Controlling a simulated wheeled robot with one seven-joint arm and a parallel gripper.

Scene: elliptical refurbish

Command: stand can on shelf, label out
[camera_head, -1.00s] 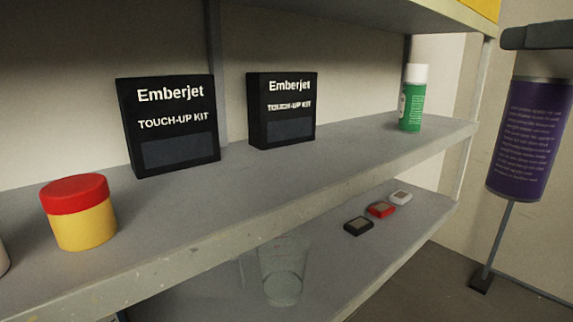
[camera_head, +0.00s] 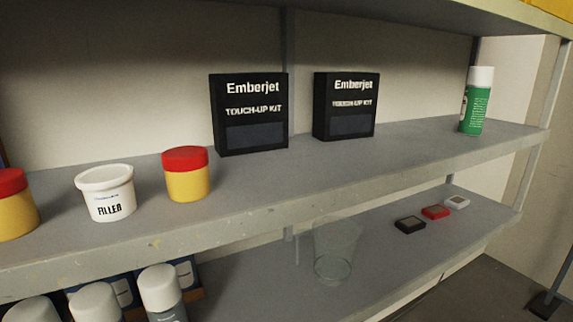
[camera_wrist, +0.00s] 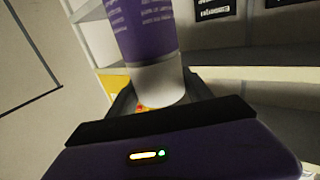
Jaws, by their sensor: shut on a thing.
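The purple can (camera_wrist: 143,30) shows in the wrist view, with rows of fine pale print on the side facing that camera and a white end nearest my gripper. My gripper (camera_wrist: 160,95) is shut on the can at this white end. The can's far end is cut off by the frame. Neither can nor gripper shows in the head view now. The grey shelf (camera_head: 330,170) runs across the head view, with bare room between the right black box and the green can. The other side of the purple can's label is hidden.
On the shelf stand two black Emberjet boxes (camera_head: 250,135) (camera_head: 346,120), a green white-capped can (camera_head: 474,105), a white filler tub (camera_head: 107,195) and red-lidded yellow jars (camera_head: 187,180). A lower shelf (camera_head: 375,260) holds a clear cup (camera_head: 335,250), three small blocks (camera_head: 435,212) and white-capped cans (camera_head: 160,290).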

